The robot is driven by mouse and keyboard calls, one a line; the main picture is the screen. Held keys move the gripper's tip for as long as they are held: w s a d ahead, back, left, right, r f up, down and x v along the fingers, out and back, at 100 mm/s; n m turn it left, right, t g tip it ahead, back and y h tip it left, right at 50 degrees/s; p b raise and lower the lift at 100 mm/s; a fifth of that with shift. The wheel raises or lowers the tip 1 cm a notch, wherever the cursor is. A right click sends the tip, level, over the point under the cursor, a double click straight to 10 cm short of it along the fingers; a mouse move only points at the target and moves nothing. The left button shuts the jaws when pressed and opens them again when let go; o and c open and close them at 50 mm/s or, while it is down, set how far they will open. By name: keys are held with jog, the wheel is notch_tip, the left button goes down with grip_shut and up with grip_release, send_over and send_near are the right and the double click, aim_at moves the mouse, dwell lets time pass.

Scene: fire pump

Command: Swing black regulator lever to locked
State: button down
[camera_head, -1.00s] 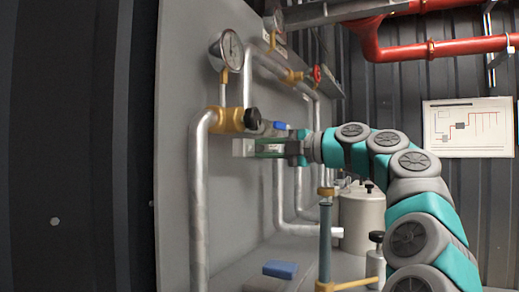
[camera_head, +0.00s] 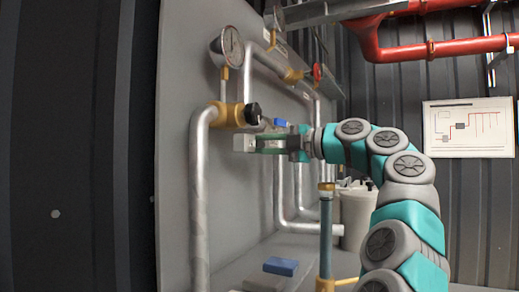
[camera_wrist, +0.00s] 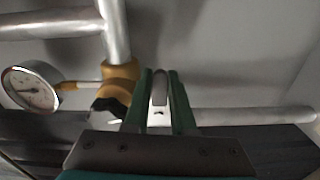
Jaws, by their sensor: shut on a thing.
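A brass regulator body (camera_head: 228,115) sits on a grey vertical pipe, with a black knob-like part (camera_head: 252,114) on its right. In the wrist view the brass body (camera_wrist: 121,80) is left of the fingers, and the black part (camera_wrist: 107,109) is partly hidden beside the left finger. In the wrist view my green fingers (camera_wrist: 160,92) are shut on a narrow, rounded, pale grey piece (camera_wrist: 160,88). I cannot tell whether this piece belongs to the black lever.
A round gauge (camera_head: 232,47) stands above the regulator. A grey panel (camera_head: 180,70) lies close behind the pipes. A blue handle (camera_head: 280,122) shows just above my gripper. Red pipes (camera_head: 440,48) run overhead.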

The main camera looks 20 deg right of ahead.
jog(key=shift+f+m+b, duration=0.45)
jog(key=shift+m+b, duration=0.05)
jog(key=shift+m, duration=0.5)
jog(key=c, duration=0.8)
grip_release()
jog(key=shift+s+a, duration=0.1)
jog(key=shift+o, duration=0.2)
jog(key=shift+s, duration=0.1)
jog(key=v, duration=0.7)
jog(key=shift+s+d, duration=0.2)
jog(key=shift+d, duration=0.15)
